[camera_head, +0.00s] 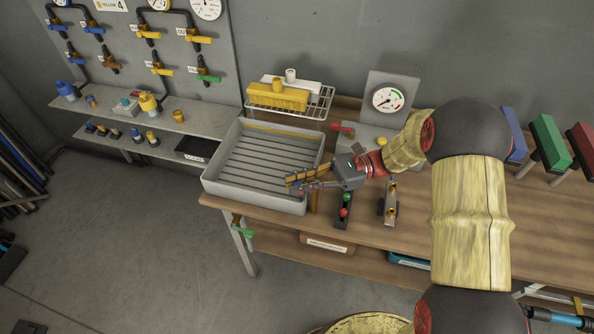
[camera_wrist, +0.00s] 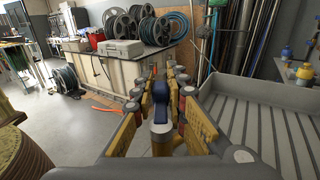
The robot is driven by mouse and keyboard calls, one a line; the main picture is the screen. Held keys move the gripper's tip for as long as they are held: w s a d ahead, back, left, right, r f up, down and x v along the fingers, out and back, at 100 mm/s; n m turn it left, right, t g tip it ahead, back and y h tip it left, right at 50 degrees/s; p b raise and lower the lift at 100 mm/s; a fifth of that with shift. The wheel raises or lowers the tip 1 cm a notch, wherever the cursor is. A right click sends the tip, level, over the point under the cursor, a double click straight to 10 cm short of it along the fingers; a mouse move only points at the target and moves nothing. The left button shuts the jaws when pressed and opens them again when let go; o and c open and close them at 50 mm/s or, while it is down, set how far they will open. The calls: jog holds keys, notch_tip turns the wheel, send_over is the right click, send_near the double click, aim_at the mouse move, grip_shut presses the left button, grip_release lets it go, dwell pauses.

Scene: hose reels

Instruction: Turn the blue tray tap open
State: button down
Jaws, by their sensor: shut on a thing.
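The grey slatted tray (camera_head: 255,199) sits on the left end of the wooden bench. My gripper (camera_head: 303,182) is at the tray's right side, near its front corner, pointing left. In the wrist view my gripper (camera_wrist: 160,98) is shut on the blue tray tap (camera_wrist: 160,112), with a finger on each side of its blue handle. The tray's edge (camera_wrist: 232,118) is just right of the fingers there. In the head view my fingers mostly hide the tap.
A green-handled tap (camera_head: 245,232) hangs below the tray's front. A wire rack with a yellow block (camera_head: 277,97) stands behind the tray. A gauge box (camera_head: 388,98) and a small stand with red and green knobs (camera_head: 345,205) are nearby. Open floor lies left.

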jog(key=s+n+g+h+p, duration=0.1)
jog(key=n+g+h+p, duration=0.1)
jog(key=n+g+p, duration=0.1)
jog(key=s+d+n+g+h+p, duration=0.1)
jog(key=n+g+h+p, duration=0.1)
jog(key=g+p, duration=0.2)
jog(key=s+d+n+g+h+p, duration=0.1)
jog(key=n+g+h+p, duration=0.2)
jog(key=p, duration=0.3)
jog(key=shift+r+n+g, duration=0.1)
jog(key=shift+n+g, duration=0.2)
jog(key=shift+g, duration=0.2)
jog(key=shift+h, duration=0.3)
jog(key=c, duration=1.8)
grip_release()
jog(key=shift+o, duration=0.2)
jog(key=shift+f, duration=0.2)
